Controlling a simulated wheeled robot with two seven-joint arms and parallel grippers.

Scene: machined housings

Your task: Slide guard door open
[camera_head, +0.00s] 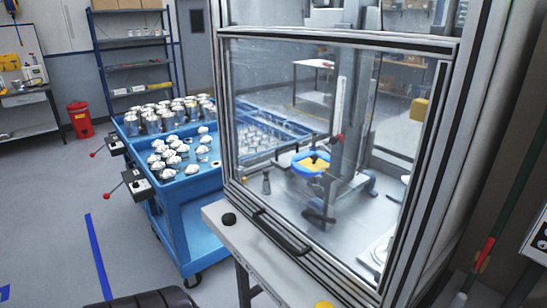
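The guard door (300,110) is a large clear panel in a metal frame on the front of a machine enclosure. It appears to cover the front opening, and the machine inside shows through it. A dark bar handle (283,234) sits low on the front, near the door's bottom rail. Through the panel I see a blue and yellow round part (311,162) on a fixture and a small dark cone-shaped piece (266,183). Neither of my grippers is in view, so nothing of mine is seen touching the door or handle.
A black knob (229,219) and a yellow button (323,305) sit on the machine's front ledge. A blue cart (190,225) with metal housings stands at the left, against or close to the machine. A red bin (80,120) and shelving are behind.

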